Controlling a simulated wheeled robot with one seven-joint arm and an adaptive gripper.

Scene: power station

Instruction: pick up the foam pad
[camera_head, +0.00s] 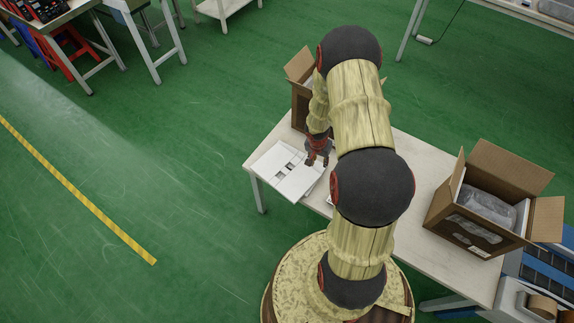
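A flat white foam pad (296,184) with rectangular cutouts lies at the left end of a light-topped table. Its left part sits at the table's edge, and its right part runs towards my arm. My gripper (317,163) points down over the pad's upper right part. Its two dark fingers look spread apart, with nothing seen between them. The view is too small to tell whether the fingertips touch the pad. My arm hides the middle of the table and may hide part of the pad's right side.
An open cardboard box (300,100) stands at the table's back, partly behind my arm. Another open box (470,222) with grey wrapped contents stands at the right end. The bare table top (430,255) shows between my arm and that box. Green floor (150,190) is clear at the left.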

